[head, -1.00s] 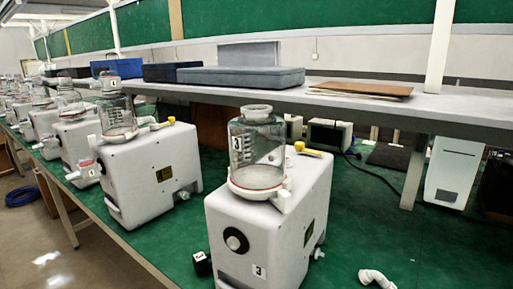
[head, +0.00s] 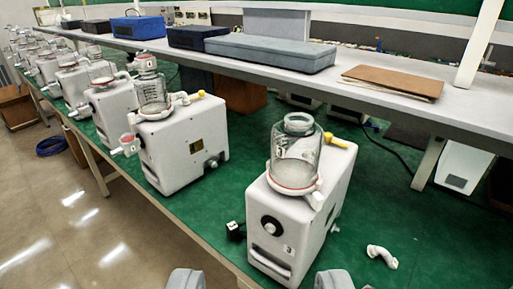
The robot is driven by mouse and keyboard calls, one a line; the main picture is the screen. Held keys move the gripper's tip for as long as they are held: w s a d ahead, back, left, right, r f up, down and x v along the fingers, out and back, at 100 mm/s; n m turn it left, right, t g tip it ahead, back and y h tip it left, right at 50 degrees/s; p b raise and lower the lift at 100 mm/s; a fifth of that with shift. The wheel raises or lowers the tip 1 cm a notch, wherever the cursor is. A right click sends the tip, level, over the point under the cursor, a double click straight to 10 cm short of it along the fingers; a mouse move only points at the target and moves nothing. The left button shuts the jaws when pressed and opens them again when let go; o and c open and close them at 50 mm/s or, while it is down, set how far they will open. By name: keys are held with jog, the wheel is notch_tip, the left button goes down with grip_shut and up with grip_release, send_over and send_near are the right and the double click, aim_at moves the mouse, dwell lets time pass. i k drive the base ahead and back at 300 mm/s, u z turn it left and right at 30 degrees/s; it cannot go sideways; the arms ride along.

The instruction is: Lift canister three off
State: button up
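Canister three (head: 297,153) is a clear glass jar with an open round neck and a faint 3 on its left side. It stands upright in the white collar on top of the white pump marked 3 (head: 305,225). The pump has a black dial on its front and a yellow piece behind the jar.
Another pump with a jar (head: 183,140) stands to the left, with several more in a row beyond. A white elbow fitting (head: 382,256) lies on the green bench top (head: 420,225). A raised shelf (head: 380,100) behind carries cases and a brown board (head: 393,81).

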aim_at(297, 142)
jog(key=u, duration=1.9)
jog(key=i, duration=2.3)
jog(key=z, duration=3.05)
jog(key=i, duration=0.3)
jog(key=z, duration=0.3)
